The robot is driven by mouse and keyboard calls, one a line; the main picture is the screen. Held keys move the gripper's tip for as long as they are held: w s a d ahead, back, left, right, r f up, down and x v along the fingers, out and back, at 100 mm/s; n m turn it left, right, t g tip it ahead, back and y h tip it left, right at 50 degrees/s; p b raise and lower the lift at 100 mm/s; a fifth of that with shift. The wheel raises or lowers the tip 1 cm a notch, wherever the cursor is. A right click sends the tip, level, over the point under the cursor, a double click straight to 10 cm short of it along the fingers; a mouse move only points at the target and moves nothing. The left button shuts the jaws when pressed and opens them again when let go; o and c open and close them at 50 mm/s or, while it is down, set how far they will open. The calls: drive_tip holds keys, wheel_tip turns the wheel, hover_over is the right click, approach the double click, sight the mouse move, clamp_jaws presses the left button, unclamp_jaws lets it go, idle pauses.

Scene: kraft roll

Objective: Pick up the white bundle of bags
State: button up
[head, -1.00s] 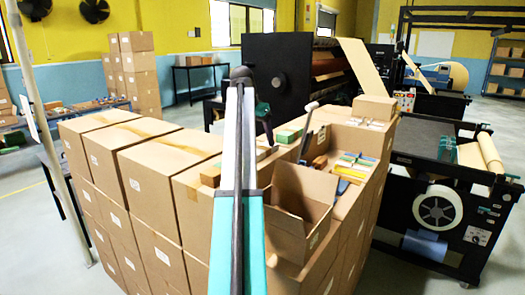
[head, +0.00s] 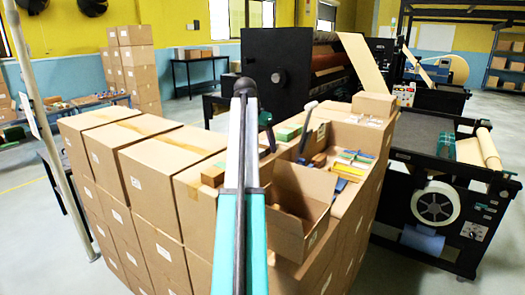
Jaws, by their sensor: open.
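I cannot make out a white bundle of bags in the head view; my arm hides part of the box tops. My gripper (head: 268,137) shows small and dark just right of my raised arm, above the far part of the stacked boxes. Its jaws are open, and I see nothing held between them. It is left of a grey-handled tool (head: 308,114) and near a green item (head: 288,133) on the box tops.
Stacked cardboard boxes (head: 150,160) fill the foreground. An open carton (head: 290,227) sits at their front, with several coloured items (head: 352,165) behind it. A black machine with a white roll (head: 436,204) stands right. Clear floor shows at left.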

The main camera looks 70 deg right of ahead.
sight(262, 147)
drive_tip(key=c, duration=1.2)
drive_tip(key=shift+d+r+b, duration=0.1)
drive_tip(key=shift+r+b, duration=0.35)
drive_tip(key=shift+r, duration=0.25)
wheel_tip(262, 147, up, 9)
drive_tip(key=b, duration=0.3)
drive_tip(key=shift+f+b, duration=0.2)
drive_tip(key=shift+b, duration=0.1)
